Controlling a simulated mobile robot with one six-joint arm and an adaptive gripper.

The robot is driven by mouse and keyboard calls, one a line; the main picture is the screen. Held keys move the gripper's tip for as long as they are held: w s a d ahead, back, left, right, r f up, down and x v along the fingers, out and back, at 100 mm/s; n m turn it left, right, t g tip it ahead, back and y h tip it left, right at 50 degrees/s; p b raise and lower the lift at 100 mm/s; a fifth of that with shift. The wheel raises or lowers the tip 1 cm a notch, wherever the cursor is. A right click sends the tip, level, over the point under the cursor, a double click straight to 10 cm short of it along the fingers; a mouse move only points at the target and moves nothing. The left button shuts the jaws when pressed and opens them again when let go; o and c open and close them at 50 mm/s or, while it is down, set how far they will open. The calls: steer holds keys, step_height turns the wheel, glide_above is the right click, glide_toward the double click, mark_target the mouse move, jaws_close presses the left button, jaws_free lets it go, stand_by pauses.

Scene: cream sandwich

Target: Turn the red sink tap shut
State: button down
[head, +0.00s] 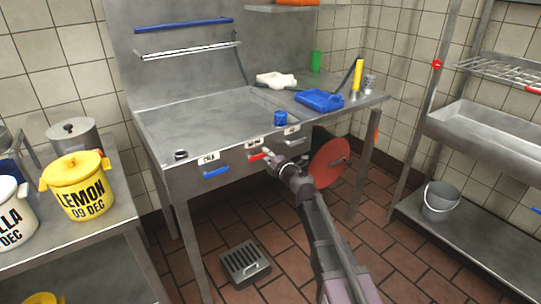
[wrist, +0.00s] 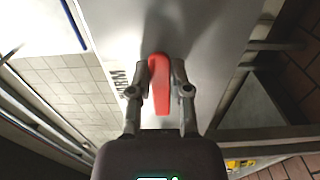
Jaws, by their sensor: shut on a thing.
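My gripper (wrist: 160,88) is shut on a red handle (wrist: 161,70), with one finger on each side of it. In the head view, my gripper (head: 274,158) is at the front of the steel counter, beside the red handle (head: 257,156) on its front panel. Lettering shows on the panel beside the handle in the wrist view. I cannot make out a tap spout or flowing water. A small red knob (head: 437,64) is on the rack post at the right, well apart from my gripper.
The steel counter (head: 190,115) holds a blue container (head: 320,99), a white cloth-like item (head: 276,79) and a yellow bottle (head: 357,75). A red disc (head: 329,163) is close beside my arm. A yellow lemon pot (head: 77,187) stands at left. A bucket (head: 440,201) sits at right.

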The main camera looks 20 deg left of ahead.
steer(key=shift+w, duration=0.15)
steer(key=c, duration=0.6)
jaws_free()
steer(key=shift+o, duration=0.2)
steer(key=shift+s+d, duration=0.1)
steer(key=shift+s, duration=0.1)
steer(key=v, duration=1.1)
steer(key=shift+s+d, duration=0.25)
steer(key=shift+s, duration=0.1)
steer(key=shift+w, duration=0.1)
